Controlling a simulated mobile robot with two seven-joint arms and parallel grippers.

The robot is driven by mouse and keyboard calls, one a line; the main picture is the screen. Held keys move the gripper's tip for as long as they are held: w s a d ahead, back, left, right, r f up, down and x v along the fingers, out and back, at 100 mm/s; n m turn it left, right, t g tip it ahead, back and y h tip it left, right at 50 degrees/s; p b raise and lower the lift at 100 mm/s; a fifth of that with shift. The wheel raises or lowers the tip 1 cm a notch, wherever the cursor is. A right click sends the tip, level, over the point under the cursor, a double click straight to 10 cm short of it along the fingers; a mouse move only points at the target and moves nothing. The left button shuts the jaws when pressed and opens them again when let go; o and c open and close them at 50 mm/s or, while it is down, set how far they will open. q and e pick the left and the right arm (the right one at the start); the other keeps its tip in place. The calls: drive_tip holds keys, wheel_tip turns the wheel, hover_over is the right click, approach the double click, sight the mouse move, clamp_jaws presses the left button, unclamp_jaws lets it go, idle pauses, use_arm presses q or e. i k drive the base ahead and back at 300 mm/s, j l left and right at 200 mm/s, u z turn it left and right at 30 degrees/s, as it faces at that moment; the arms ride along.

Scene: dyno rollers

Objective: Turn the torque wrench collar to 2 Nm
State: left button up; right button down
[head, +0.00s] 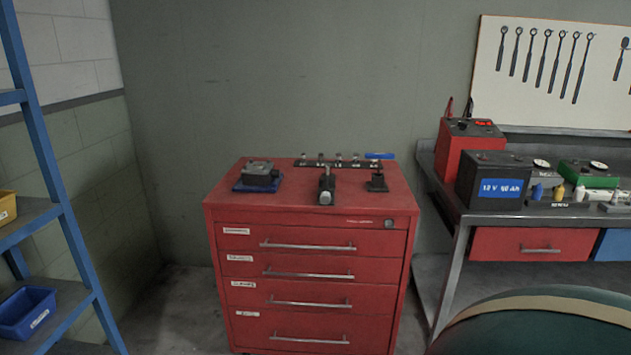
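A grey and dark cylindrical tool (326,186) lies on top of the red drawer cabinet (225,207), near the middle of its front half, with its round end toward me. It may be the torque wrench, but it is too small to be sure. I cannot make out a collar scale or its setting. A small dark stand (377,181) is to its right. Neither of my grippers is in view.
A dark block on a blue base (257,177) and a rail of several small sockets (340,163) share the cabinet top. A workbench with a black battery (492,180) is right. A blue shelf (45,130) is left. A large green rounded object (540,325) fills the lower right.

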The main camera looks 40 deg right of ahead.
sight(325, 197)
drive_tip(key=z, duration=1.5)
